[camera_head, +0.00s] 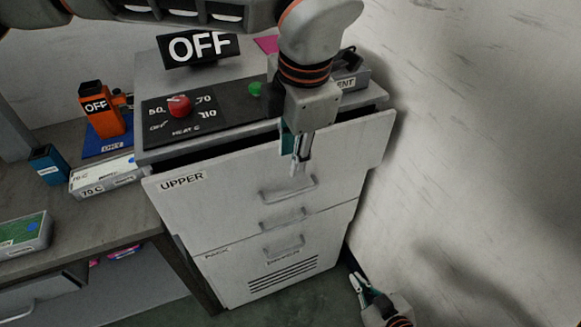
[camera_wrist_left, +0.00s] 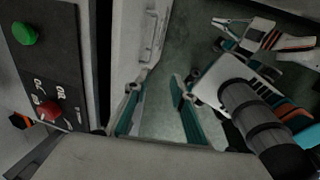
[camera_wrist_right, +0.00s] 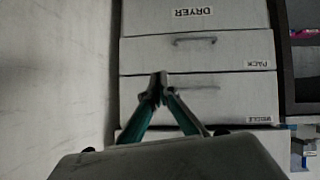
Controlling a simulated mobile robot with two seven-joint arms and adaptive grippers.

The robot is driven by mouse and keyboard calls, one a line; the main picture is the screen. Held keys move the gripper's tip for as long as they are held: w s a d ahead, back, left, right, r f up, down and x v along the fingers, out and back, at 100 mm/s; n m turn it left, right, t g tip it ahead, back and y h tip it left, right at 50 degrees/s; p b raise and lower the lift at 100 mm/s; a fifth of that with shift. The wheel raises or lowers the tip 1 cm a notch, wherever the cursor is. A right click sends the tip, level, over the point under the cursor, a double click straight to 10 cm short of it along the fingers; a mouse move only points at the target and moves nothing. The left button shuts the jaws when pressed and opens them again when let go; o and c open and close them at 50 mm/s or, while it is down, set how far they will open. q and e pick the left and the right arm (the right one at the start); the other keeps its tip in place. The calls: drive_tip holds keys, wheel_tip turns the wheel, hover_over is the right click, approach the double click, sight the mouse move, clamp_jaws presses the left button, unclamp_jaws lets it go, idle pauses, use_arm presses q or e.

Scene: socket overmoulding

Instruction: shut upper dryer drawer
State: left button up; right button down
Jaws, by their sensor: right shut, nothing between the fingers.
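The dryer is a white cabinet with a control panel on top. Its upper drawer (camera_head: 225,195), labelled UPPER, stands slightly out, with a dark gap behind its front's top edge. My left gripper (camera_head: 299,165) is at the right part of that front, above its handle (camera_head: 288,190). In the left wrist view its fingers (camera_wrist_left: 158,108) are apart, one by the drawer front (camera_wrist_left: 132,50) and one over the floor; contact is unclear. My right gripper (camera_head: 358,283) is low, right of the cabinet, its fingertips (camera_wrist_right: 158,85) together and empty, with drawer fronts (camera_wrist_right: 193,55) beyond.
The wall (camera_head: 470,150) is close on the right. On top are a red knob (camera_head: 179,106), a green button (camera_head: 254,89) and an OFF sign (camera_head: 200,47). A bench on the left holds a box labelled 70 C (camera_head: 103,177) and an orange device (camera_head: 98,112).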

use_arm(q)
drive_tip(key=shift+s+d+r, duration=0.1)
drive_tip(key=shift+s+r, duration=0.1)
drive_tip(key=shift+r, duration=0.7)
drive_tip(key=shift+s+r, duration=0.15)
drive_tip(key=shift+r, duration=0.75)
drive_tip(key=shift+f, duration=0.1)
